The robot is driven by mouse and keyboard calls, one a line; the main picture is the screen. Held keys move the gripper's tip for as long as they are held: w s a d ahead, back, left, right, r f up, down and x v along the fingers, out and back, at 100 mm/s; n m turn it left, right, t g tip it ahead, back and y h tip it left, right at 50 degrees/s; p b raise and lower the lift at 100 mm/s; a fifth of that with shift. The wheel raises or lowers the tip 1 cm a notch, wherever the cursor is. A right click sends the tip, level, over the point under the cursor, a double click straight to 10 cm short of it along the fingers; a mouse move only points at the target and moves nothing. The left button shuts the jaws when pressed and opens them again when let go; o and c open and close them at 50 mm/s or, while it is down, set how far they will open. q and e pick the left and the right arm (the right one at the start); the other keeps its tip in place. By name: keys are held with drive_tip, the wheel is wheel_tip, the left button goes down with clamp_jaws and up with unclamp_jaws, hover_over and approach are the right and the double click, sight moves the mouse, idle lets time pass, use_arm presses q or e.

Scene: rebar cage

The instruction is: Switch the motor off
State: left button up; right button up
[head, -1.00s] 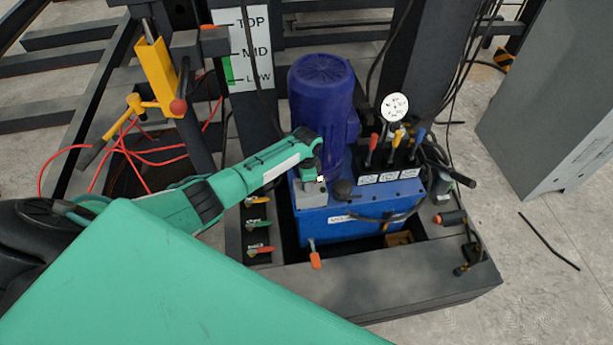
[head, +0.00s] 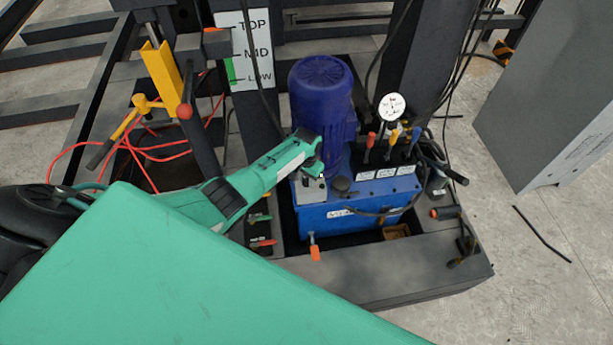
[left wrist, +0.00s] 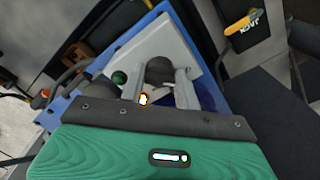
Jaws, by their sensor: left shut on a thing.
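The motor (head: 322,95) is a dark blue ribbed cylinder standing on the blue power unit (head: 355,212). A small grey switch box (head: 311,190) sits at the unit's left corner, below the motor. My left gripper (head: 315,174) reaches in from the left and is at this box. In the left wrist view, the grey box (left wrist: 150,40) carries a dark round knob (left wrist: 160,70) between the fingers of my left gripper (left wrist: 162,92). The gripper is shut on the knob; its contact is partly hidden. A green button (left wrist: 119,77) is beside it. My right gripper is out of view.
Several levers (head: 392,143) and a white gauge (head: 391,107) stand right of the motor. Small valves with coloured handles (head: 262,243) are below my left arm. A yellow jack-like part (head: 160,75) and red cables (head: 125,148) are at the left. A grey cabinet (head: 550,110) stands right.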

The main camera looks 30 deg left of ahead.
sight(307, 178)
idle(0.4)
use_arm(q)
drive_tip(key=o, duration=1)
wheel_tip(307, 178, up, 14)
drive_tip(key=shift+f+p, duration=0.1)
drive_tip(key=shift+p, duration=0.4)
